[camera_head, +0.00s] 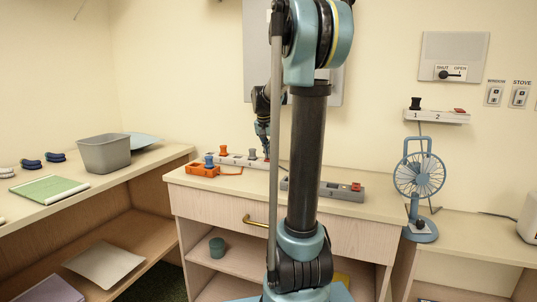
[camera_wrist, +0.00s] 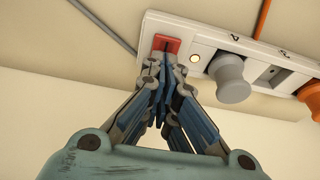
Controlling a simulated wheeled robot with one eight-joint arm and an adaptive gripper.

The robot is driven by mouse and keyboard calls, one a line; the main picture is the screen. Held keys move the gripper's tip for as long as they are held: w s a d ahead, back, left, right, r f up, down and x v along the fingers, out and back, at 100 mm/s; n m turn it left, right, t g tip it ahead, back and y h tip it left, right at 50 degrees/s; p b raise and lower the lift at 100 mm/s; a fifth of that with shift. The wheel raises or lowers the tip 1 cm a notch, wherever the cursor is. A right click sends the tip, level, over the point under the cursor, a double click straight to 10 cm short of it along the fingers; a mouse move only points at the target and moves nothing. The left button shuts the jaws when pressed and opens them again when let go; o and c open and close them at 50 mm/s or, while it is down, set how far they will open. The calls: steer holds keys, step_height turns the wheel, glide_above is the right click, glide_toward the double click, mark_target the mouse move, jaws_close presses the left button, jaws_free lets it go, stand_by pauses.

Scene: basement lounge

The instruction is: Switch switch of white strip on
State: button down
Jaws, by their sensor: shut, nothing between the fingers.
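The white strip (camera_head: 237,159) lies along the back of the wooden cabinet top, by the wall. In the wrist view, the white strip (camera_wrist: 205,36) has a red switch (camera_wrist: 166,43) at its left end. Beside the switch is a small round lamp (camera_wrist: 194,58) that looks pale and bright. A grey plug (camera_wrist: 230,78) and an orange plug (camera_wrist: 312,98) sit in its sockets, with an empty socket (camera_wrist: 271,75) between them. My gripper (camera_wrist: 161,62) is shut and empty, its fingertips at the red switch's lower edge; contact is unclear. My gripper (camera_head: 265,152) also shows over the strip's right end.
A grey strip (camera_head: 333,189) with a red switch lies nearer the front, partly behind my arm. An orange block (camera_head: 202,170) with a blue plug is at the left. Another strip (camera_head: 436,117) is on the wall above a blue fan (camera_head: 419,178). A grey bin (camera_head: 104,154) stands left.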

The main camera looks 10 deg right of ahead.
steer(key=shift+r, duration=0.5)
steer(key=s+v, duration=0.1)
steer(key=v, duration=1.1)
steer(key=shift+s+a, duration=0.15)
steer(key=shift+a, duration=0.3)
steer(key=shift+r, duration=0.1)
